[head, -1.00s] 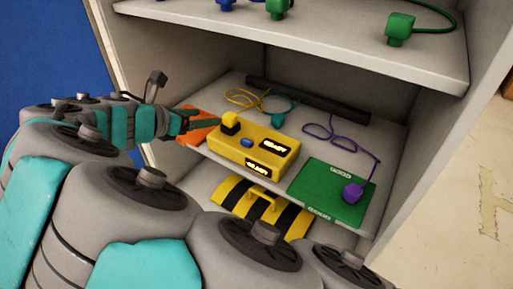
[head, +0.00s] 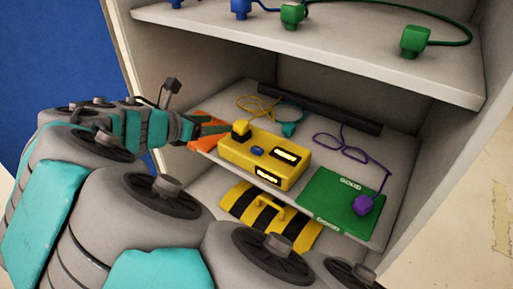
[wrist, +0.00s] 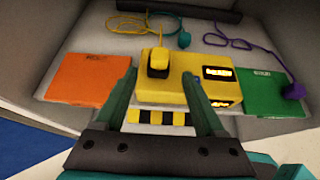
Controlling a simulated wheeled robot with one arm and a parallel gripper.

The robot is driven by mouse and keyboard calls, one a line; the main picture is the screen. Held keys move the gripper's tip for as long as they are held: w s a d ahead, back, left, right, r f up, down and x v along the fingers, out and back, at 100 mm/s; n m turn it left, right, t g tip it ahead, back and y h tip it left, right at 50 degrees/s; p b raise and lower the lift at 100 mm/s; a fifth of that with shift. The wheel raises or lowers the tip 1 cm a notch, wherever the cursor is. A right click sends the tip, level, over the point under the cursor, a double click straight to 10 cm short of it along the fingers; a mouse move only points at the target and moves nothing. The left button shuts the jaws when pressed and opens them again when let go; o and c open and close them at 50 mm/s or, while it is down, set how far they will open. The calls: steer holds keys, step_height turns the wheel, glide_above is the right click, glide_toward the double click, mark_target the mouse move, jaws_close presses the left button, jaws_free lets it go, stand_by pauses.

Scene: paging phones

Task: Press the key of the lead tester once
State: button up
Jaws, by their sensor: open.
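The lead tester is a yellow box (head: 236,153) on the middle shelf, with two lit displays whose text I cannot read surely. A small blue key (head: 257,151) is on its top in the head view. A yellow plug (head: 241,131) sits upright at the box's left end; it also shows in the wrist view (wrist: 158,63). My gripper (wrist: 158,82) is open, its fingers either side of the plug in the picture, at the near side of the box. I cannot tell whether they touch anything.
An orange pad (wrist: 85,76) lies left of the box and a green pad (head: 338,204) right, with a purple plug (head: 364,204) on it. A teal plug (head: 289,129) and cables lie behind. Upper shelf (head: 330,50) overhangs; a striped yellow-black thing (head: 268,213) is below.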

jaws_close()
stand_by(0.3)
stand_by(1.2)
